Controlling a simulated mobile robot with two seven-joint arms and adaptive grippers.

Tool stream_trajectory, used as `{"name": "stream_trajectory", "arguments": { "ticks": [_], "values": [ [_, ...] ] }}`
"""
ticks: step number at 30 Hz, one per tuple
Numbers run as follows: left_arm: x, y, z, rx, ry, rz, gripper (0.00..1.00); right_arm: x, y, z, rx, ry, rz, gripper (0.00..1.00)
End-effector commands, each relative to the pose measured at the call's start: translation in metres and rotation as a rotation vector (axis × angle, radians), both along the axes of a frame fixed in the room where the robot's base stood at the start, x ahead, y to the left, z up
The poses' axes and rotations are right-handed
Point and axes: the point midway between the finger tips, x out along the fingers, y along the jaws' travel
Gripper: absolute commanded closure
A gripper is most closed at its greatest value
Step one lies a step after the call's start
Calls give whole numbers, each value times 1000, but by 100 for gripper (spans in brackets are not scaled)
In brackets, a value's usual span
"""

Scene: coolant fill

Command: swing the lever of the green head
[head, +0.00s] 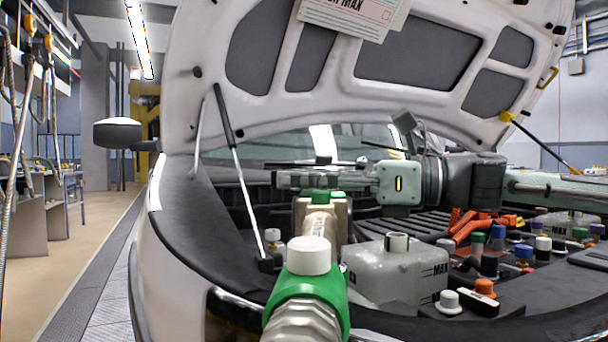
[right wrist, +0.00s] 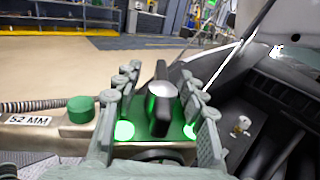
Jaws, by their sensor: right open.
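The green head is a beige body (head: 318,222) with a green part, standing at the front edge of the engine bay in the head view. In the right wrist view its green plate (right wrist: 178,133) carries an upright black lever (right wrist: 161,98) with a light top. A green knob (right wrist: 80,109) and a "52 MM" label sit to its left. My right gripper (head: 284,180) reaches in from the right over the head. In the right wrist view the gripper (right wrist: 158,90) is open, its fingers either side of the lever; contact is unclear. My left gripper is out of view.
A white-capped green collar with a ribbed hose (head: 303,285) stands in the near foreground. A grey coolant tank (head: 398,270) is right of the head. Several coloured caps and orange cables lie further right. The raised hood (head: 330,100) and its prop surround the space above.

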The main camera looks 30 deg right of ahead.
Motion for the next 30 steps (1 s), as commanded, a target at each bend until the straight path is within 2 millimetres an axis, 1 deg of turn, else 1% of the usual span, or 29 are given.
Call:
{"name": "stream_trajectory", "arguments": {
  "ticks": [7, 8, 15, 18, 30],
  "values": [
    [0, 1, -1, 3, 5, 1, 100, 0, 0, 0, 0, 0, 0, 59],
    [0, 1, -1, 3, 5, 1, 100, 0, 0, 0, 0, 0, 0, 60],
    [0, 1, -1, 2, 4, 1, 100, 0, 0, 0, 1, 1, 0, 90],
    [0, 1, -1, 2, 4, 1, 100, 0, 0, 0, 1, 1, 0, 100],
    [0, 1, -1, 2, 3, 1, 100, 0, 0, 0, 0, 0, -1, 100]
  ]
}}
